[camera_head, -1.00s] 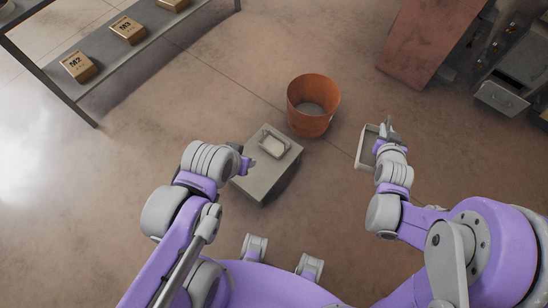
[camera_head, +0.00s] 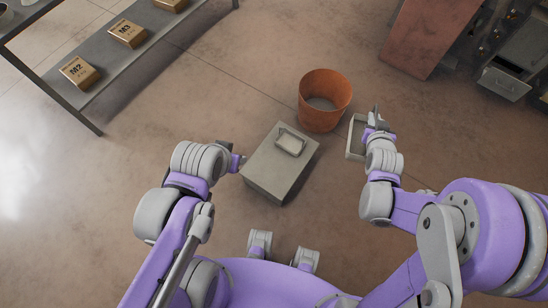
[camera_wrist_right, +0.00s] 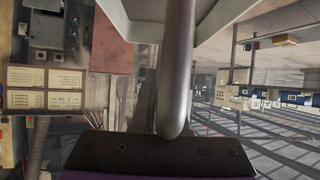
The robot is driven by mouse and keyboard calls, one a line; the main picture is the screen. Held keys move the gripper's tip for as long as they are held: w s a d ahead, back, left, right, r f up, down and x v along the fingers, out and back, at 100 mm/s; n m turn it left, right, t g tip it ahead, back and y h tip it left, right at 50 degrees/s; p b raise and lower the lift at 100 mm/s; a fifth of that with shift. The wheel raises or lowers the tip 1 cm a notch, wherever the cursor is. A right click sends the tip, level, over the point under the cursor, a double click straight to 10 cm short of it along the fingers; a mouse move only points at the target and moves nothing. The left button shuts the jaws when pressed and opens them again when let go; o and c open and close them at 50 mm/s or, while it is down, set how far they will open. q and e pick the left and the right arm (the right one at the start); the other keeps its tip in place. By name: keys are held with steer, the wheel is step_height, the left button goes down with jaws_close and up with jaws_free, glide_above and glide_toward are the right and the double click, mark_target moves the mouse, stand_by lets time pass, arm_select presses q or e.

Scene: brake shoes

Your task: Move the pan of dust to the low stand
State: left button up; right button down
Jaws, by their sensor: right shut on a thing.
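A shallow grey rectangular pan (camera_head: 355,139) hangs at my right gripper (camera_head: 376,118), which is shut on it. In the right wrist view a thick grey bar (camera_wrist_right: 176,80), apparently its handle, runs down the middle, with a pale pan surface (camera_wrist_right: 225,14) at the top. I cannot make out dust inside. The low stand (camera_head: 262,168) is a grey block on the floor, left of the held pan. A small pale tray (camera_head: 290,143) lies on its top. My left gripper (camera_head: 239,161) is at the stand's left edge; its jaws are too small to judge.
An orange bin (camera_head: 325,100) stands on the floor behind the stand, close to the held pan. A shelf (camera_head: 104,74) with gold boxes is at the upper left. A reddish board (camera_head: 430,35) and grey metal drawers (camera_head: 506,82) are at the upper right. Open floor lies between.

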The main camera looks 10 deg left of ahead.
mark_target(351, 127)
steer(key=shift+a+f, duration=0.25)
steer(key=shift+a, duration=0.3)
steer(key=shift+n+y, duration=0.8)
steer(key=a+f+b, duration=0.1)
steer(key=f, duration=0.1)
steer(key=w+a+f+b, duration=0.1)
steer(key=f, duration=0.2)
steer(key=a+f+b, duration=0.1)
steer(key=f+b, duration=0.1)
steer(key=f, duration=0.1)
steer(key=shift+w+a+f, duration=0.25)
steer(key=shift+a, duration=0.1)
steer(key=w+a+f+n+g+y+b, duration=0.1)
steer(key=a+f+n+g+y+b, duration=0.4)
steer(key=a+f+b, duration=0.85)
steer(key=w+a+f+n+g+y+b, duration=0.1)
steer(key=a+f+n+g+y+b, duration=0.35)
steer(key=a+f, duration=1.55)
arm_select(q)
step_height(351, 127, down, 29)
steer(key=g+b, duration=0.1)
steer(key=b, duration=0.3)
steer(key=shift+s+a, duration=0.25)
steer(key=shift+a, duration=0.15)
arm_select(e)
steer(key=d+f+n+t, duration=0.1)
steer(key=d+f+n, duration=0.2)
steer(key=f, duration=1.1)
steer(key=shift+d, duration=0.3)
